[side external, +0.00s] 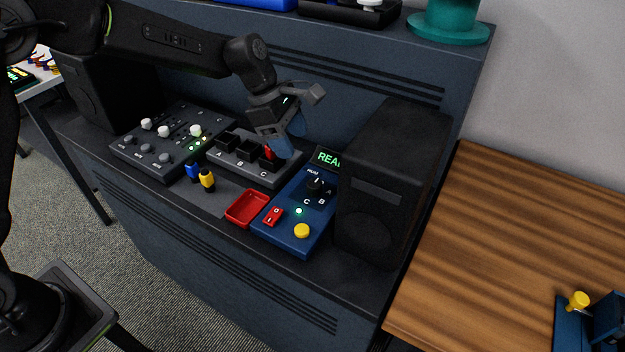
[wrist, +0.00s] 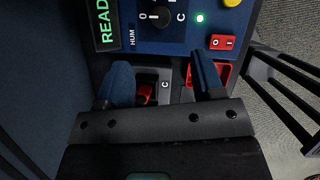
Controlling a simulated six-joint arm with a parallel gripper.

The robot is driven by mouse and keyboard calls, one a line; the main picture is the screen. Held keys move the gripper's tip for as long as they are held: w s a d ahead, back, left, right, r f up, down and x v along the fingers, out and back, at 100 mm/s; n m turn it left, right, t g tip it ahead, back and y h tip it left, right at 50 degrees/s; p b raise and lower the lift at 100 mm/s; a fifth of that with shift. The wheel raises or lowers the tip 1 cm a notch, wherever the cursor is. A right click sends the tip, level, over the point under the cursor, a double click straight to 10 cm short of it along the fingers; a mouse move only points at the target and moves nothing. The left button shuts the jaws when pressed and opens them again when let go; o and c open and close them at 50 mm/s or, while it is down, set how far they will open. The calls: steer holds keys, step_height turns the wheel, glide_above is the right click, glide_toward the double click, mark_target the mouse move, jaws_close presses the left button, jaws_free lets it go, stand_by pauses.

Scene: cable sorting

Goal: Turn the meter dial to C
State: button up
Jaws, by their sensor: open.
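The blue meter box (side external: 290,243) stands left of the right-hand speaker. Its black dial (side external: 315,187) has a white pointer mark and letters A, B and C around it. In the wrist view the dial (wrist: 159,18) is at the top, its mark towards a label like 0, away from the C. My gripper (side external: 291,140) is over the grey slotted box, behind and left of the dial. In the wrist view my gripper (wrist: 160,63) has its two blue fingers apart, with nothing held. The dial is beyond the fingertips, untouched.
A green-lettered display (side external: 328,158) stands behind the dial. A red switch (side external: 272,216), green light (side external: 298,211) and yellow button (side external: 302,231) are in front. The red tray (side external: 247,208) and slotted box (side external: 286,180) are left. The black speaker (side external: 378,218) stands close on the right.

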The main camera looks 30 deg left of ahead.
mark_target(314, 183)
steer(key=x, duration=1.1)
steer(key=shift+d+f, duration=0.1)
steer(key=shift+f, duration=0.25)
steer(key=c, duration=0.9)
